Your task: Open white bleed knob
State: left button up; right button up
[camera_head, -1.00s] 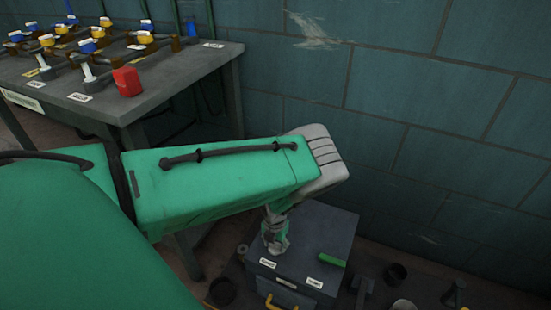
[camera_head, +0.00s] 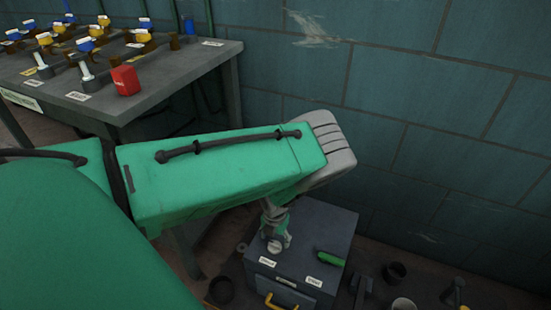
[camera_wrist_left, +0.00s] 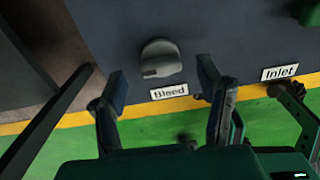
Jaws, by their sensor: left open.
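The bleed knob (camera_wrist_left: 161,58) is a pale grey-white round knob with a flat grip bar. It sits on a dark box (camera_head: 322,225), above the label "Bleed" (camera_wrist_left: 169,92) in the left wrist view. In the head view the knob (camera_head: 275,247) shows just under my left gripper (camera_head: 274,236), partly covered by it. In the left wrist view my left gripper (camera_wrist_left: 162,78) is open, one finger on each side of the knob's line. Neither finger visibly grips it, and I cannot tell whether either touches it. My right gripper is not in view.
A green inlet handle (camera_head: 330,259) stands right of the knob, with an "Inlet" label (camera_wrist_left: 279,72). A yellow handle (camera_head: 281,302) is on the box front. Cups (camera_head: 395,272) lie to the right. A valve table (camera_head: 165,75) stands back left, against a tiled wall.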

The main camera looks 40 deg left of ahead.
aim_at(275, 242)
pick_arm(q)
notch_tip(275, 242, up, 10)
jog(key=shift+f, duration=0.2)
dwell(0.4)
jog(key=s+d+r+n+p, duration=0.4)
jog(key=s+r+n, duration=0.2)
jog(key=s+n, duration=0.5)
jog(key=s+d+r+n+p, duration=0.4)
jog(key=s+r+n, duration=0.3)
jog(key=n, duration=1.4)
jog(key=s+d, duration=0.1)
jog(key=s, duration=0.4)
jog(key=shift+s+d+r+t, duration=0.2)
jog(key=shift+r+t, duration=0.1)
